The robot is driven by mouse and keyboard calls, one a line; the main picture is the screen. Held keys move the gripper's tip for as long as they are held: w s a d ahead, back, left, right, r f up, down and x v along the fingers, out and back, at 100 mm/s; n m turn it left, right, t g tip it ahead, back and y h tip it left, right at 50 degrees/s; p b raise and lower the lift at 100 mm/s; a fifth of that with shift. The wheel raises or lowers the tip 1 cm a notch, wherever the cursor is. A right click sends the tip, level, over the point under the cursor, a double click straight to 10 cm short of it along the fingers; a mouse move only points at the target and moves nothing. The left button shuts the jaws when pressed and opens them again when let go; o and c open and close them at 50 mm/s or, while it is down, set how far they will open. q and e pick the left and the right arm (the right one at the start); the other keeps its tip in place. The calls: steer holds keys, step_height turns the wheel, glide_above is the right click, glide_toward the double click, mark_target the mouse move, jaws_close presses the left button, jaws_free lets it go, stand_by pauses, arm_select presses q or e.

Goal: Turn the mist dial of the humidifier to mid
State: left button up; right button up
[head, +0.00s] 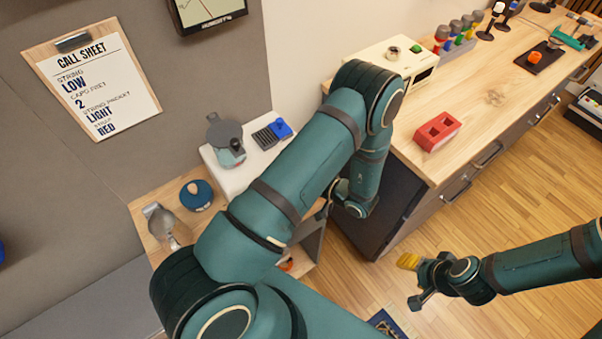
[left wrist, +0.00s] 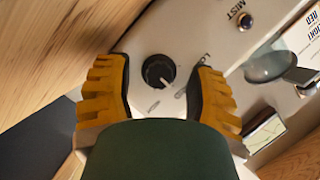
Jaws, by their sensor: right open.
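The mist dial (left wrist: 158,71) is a black round knob with a white pointer on a pale panel (left wrist: 150,30) in the left wrist view. Its pointer aims to the lower right of the picture. "MIST" is printed at upper right; a label starting "LO" is partly hidden by the right finger. My left gripper (left wrist: 160,92) is open, its yellow fingers on either side of the dial with gaps. In the head view my left arm hides that gripper and the dial; the white box (head: 212,158) beyond it appears to be the humidifier. My right gripper (head: 410,283) is open and empty over the floor.
At right is a wooden counter (head: 480,100) with a red block (head: 437,131) and a cream device (head: 385,55).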

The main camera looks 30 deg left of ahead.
arm_select(q)
steer(key=v, duration=1.2)
steer(key=shift+r, duration=0.1)
